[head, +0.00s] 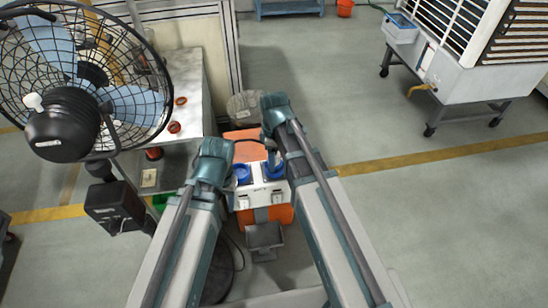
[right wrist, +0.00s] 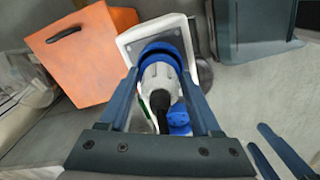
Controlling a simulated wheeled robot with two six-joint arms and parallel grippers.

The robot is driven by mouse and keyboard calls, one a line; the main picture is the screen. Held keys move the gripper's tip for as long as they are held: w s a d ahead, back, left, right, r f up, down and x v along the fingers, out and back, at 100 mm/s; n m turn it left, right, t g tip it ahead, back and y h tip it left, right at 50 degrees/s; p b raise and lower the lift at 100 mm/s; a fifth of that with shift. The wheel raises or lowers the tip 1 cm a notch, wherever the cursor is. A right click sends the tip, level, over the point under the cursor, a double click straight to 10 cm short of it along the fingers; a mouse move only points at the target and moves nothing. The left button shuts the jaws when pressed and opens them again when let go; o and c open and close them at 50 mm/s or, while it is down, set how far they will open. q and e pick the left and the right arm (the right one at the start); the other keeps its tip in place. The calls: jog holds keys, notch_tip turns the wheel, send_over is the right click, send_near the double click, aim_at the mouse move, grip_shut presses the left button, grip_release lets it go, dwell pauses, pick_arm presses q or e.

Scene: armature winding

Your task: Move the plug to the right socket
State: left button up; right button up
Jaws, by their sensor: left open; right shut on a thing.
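The plug (right wrist: 160,80), a pale grey body with a black cable end, sits between the fingers of my right gripper (right wrist: 165,85), which is shut on it. In the right wrist view its front meets a blue ring (right wrist: 160,49) on a white panel; I cannot tell how deep it sits. In the head view, the white socket panel (head: 259,194) has a left blue socket (head: 242,174) and a right blue socket (head: 273,171). My right gripper (head: 271,156) is at the right one, hiding the plug. My left gripper (head: 229,172) is open beside the left socket.
An orange box (head: 277,214) is around the panel. A fan (head: 75,90) and a grey table (head: 185,75) stand at the left. A wheeled cooler (head: 455,75) stands far right. The floor right of the panel is clear.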

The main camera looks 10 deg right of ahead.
jog(key=shift+f, duration=0.15)
jog(key=o, duration=1.2)
jog(key=shift+c, duration=0.2)
jog(key=shift+r, duration=0.2)
notch_tip(320, 180, up, 11)
jog(key=p, duration=1.1)
jog(key=shift+f, duration=0.1)
